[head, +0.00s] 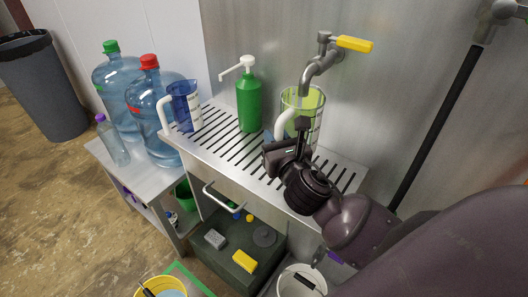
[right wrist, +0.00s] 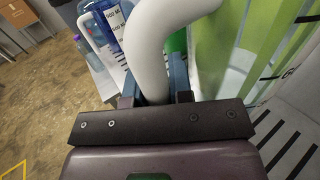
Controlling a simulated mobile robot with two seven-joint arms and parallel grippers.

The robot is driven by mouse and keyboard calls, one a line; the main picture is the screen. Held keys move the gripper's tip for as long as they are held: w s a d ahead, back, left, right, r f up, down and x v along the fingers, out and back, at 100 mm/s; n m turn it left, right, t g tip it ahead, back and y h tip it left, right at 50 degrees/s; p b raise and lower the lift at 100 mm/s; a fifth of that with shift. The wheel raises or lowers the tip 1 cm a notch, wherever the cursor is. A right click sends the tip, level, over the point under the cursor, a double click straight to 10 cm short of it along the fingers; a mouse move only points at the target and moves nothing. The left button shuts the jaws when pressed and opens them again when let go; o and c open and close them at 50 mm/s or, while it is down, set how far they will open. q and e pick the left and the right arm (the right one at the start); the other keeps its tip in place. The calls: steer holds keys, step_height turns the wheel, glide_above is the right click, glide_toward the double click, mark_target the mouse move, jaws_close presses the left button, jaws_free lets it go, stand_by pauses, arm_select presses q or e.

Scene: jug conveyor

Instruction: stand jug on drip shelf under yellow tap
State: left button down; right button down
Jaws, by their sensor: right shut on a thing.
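A clear green-tinted jug (head: 316,104) with a white handle and dark measuring marks is upright at the tap spout, over the right part of the slotted drip shelf (head: 343,172). The grey tap with a yellow lever (head: 354,44) sticks out of the wall above it. My right gripper (head: 284,142) is shut on the jug's white handle (right wrist: 150,42); the jug's green side (right wrist: 238,50) fills the right of the wrist view. The gripper hides the jug's base, so I cannot tell if it touches the shelf. My left gripper is not in view.
A blue jug (head: 184,104) stands at the shelf's left end, and a green pump bottle (head: 249,104) stands behind the middle slots. Large water bottles (head: 152,112) are on a side table at left. A black pole (head: 432,130) runs along the wall at right.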

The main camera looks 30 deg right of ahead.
steer(key=shift+f+b, duration=1.3)
steer(key=shift+f, duration=3.55)
steer(key=shift+f, duration=0.1)
steer(key=c, duration=1)
jaws_free()
steer(key=s, duration=0.4)
steer(key=s+a+b, duration=0.1)
steer(key=s, duration=0.3)
steer(key=s+a, duration=0.1)
steer(key=s, duration=0.2)
steer(key=shift+s+a, duration=0.2)
steer(key=shift+s, duration=0.2)
